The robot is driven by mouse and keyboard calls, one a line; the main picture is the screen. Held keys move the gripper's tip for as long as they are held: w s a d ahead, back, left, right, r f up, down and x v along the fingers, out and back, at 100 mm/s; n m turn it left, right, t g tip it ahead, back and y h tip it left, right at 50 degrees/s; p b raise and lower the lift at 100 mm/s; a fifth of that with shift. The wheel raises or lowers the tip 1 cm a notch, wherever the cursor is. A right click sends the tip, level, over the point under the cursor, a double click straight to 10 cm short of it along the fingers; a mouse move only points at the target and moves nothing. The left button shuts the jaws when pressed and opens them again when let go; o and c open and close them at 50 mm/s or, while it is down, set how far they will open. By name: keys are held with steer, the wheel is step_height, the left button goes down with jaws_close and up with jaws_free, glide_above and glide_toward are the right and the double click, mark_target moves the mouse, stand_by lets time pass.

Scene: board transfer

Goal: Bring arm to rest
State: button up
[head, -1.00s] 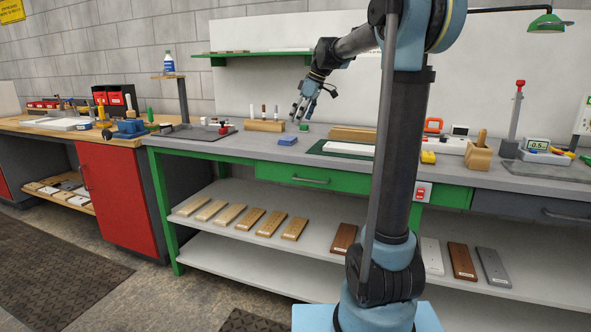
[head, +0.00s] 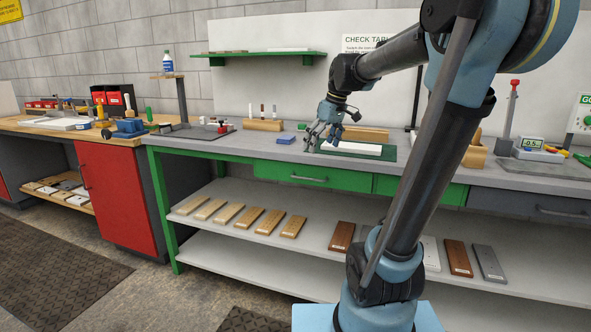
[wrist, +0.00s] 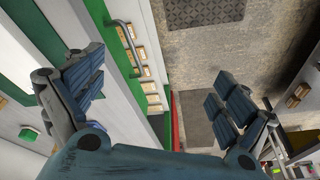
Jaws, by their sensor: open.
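My gripper (head: 318,136) is open and empty in the head view. It is above the bench, near the left end of a green mat (head: 388,153) with a white board (head: 350,148) on it. In the wrist view my gripper (wrist: 160,98) shows its two sets of blue-padded fingers spread wide, with nothing between them. Behind them are the bench front, the shelf boards and the floor. My arm hides part of the bench top and shelf at the right.
A blue block (head: 285,139) lies on the bench left of the gripper. A wooden block (head: 262,125) holding upright tools stands behind it. A green wall shelf (head: 258,55) is above. Several boards (head: 248,217) lie on the lower shelf (head: 205,228). The floor in front is clear.

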steer(key=s+d+f+m+h, duration=0.1)
steer(key=s+d+f+m, duration=0.3)
steer(key=s+f, duration=0.7)
steer(key=s+d+f+m+h, duration=0.1)
steer(key=s+d+f+m, duration=0.4)
steer(key=s+f, duration=0.6)
steer(key=shift+s+d+h, duration=0.4)
steer(key=shift+s+d, duration=0.2)
steer(key=shift+s, duration=0.45)
